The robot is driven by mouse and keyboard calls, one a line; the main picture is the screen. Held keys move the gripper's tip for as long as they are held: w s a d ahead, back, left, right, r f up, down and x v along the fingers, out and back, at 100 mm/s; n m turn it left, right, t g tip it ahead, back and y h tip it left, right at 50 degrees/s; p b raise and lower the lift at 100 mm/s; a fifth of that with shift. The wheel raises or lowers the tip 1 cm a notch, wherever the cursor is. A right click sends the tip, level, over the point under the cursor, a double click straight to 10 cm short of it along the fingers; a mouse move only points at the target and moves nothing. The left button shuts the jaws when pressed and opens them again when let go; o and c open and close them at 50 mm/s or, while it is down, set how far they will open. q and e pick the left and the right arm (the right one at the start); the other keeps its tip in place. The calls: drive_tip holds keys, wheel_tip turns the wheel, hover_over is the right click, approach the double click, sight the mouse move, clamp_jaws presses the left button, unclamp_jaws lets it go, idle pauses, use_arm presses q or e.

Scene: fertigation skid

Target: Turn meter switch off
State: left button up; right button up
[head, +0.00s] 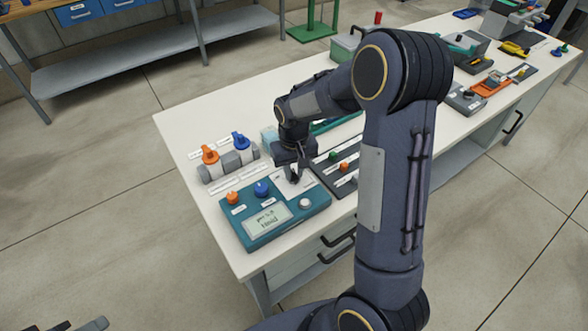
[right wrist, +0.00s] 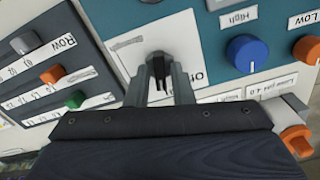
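The teal meter (head: 275,218) lies near the left end of the white table, with a lit display, an orange knob, a blue knob (head: 262,189) and a pale round button. My right gripper (head: 293,177) points down at the white switch plate (head: 308,180) in its far right corner. In the right wrist view the fingers (right wrist: 160,75) stand over that plate (right wrist: 190,45), part of its "Off" label showing. Dark parts between the fingers and a grey round base hide the switch; contact is unclear. My left gripper (head: 82,326) shows its fingertips apart at the bottom left edge.
An orange-and-blue valve block (head: 228,160) stands behind the meter. A dark panel with small coloured knobs (head: 340,168) lies close to the right; its knobs also show in the right wrist view (right wrist: 52,74). More devices stand farther along the table.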

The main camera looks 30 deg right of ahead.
clamp_jaws()
drive_tip(key=shift+n, duration=0.4)
drive_tip(key=n, duration=0.5)
drive_tip(key=shift+b, duration=0.3)
drive_tip(key=n, duration=0.6)
drive_tip(key=shift+o, duration=1.6)
unclamp_jaws()
